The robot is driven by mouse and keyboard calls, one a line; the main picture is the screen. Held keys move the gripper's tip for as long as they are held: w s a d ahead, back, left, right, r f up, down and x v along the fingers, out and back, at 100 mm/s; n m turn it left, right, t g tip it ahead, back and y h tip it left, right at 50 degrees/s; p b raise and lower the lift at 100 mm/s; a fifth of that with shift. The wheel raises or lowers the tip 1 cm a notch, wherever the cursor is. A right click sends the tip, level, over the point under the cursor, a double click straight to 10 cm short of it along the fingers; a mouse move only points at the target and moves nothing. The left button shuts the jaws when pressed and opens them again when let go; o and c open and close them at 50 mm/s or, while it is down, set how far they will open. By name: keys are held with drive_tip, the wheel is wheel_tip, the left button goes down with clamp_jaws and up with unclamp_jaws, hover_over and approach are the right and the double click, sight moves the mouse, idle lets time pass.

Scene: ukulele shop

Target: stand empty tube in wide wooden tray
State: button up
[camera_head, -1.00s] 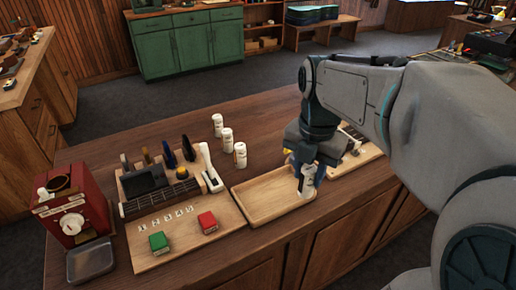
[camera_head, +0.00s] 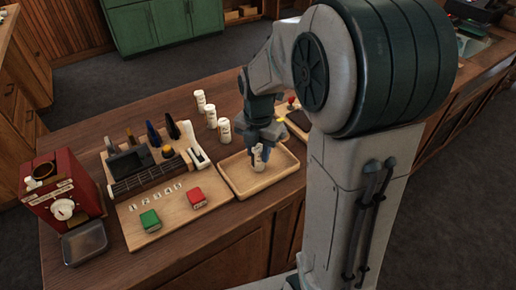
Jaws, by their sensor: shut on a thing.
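The wide wooden tray (camera_head: 236,190) lies on the counter near its front edge, in the middle of the view. My gripper (camera_head: 260,156) points down over the right half of the tray, shut on a white tube (camera_head: 258,164). The tube is roughly upright, within the tray's outline. The fingers cover part of it, and I cannot tell whether its bottom touches the tray floor. Three similar white tubes stand upright in a row on the counter behind: far (camera_head: 200,98), middle (camera_head: 211,116) and near (camera_head: 224,131).
A red machine (camera_head: 62,195) is at far left. The tray's left half is clear.

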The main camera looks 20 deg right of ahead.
drive_tip(key=shift+f, duration=0.2)
drive_tip(key=o, duration=1)
drive_tip(key=shift+c, duration=0.2)
wheel_tip(320, 180, up, 12)
drive_tip(key=s+f+m+t, duration=0.3)
drive_tip(key=s+m, duration=1.2)
drive_tip(key=m, duration=1.2)
drive_tip(key=shift+s+f, duration=0.2)
drive_tip(key=shift+f, duration=0.65)
drive_tip(key=shift+d, duration=0.15)
